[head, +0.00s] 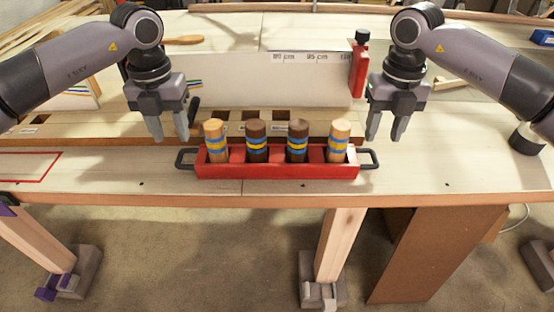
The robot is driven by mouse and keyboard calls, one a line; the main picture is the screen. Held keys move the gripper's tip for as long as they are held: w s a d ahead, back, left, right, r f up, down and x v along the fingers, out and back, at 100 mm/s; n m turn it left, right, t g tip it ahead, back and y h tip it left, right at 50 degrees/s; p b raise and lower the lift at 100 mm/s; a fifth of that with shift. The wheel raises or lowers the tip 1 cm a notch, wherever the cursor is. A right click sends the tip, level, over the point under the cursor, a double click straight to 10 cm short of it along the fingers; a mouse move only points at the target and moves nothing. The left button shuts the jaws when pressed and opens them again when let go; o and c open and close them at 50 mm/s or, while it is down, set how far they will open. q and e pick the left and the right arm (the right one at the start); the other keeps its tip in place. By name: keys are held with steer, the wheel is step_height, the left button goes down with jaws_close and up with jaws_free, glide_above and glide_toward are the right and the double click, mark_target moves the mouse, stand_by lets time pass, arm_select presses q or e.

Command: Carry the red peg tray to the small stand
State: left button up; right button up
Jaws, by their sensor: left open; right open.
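The red peg tray (277,171) stands on the front part of the workbench, near its edge. It has a dark handle at each end, and several wooden pegs with blue and yellow bands stand upright in it; the outer ones are light, the inner ones dark. My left gripper (172,138) is open and empty, above and slightly left of the tray's left handle (184,159). My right gripper (385,138) is open and empty, above the right handle (370,158). Neither gripper appears to touch the tray. I cannot identify the small stand in this view.
A red bottle (359,70) with a black cap stands behind, close to my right gripper. A white board (262,85) with printed lengths stands behind the tray. A red outline (50,168) marks the bench at left. The bench front right of the tray (450,170) is clear.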

mark_target(179, 156)
arm_select(q)
step_height(179, 156, down, 6)
steer(key=shift+f, duration=0.25)
arm_select(e)
step_height(179, 156, down, 6)
steer(key=shift+f, duration=0.2)
arm_select(q)
steer(key=shift+c, duration=0.2)
arm_select(e)
steer(key=shift+c, duration=0.2)
arm_select(q)
jaws_close()
arm_select(e)
jaws_close()
arm_select(q)
steer(key=shift+r, duration=0.1)
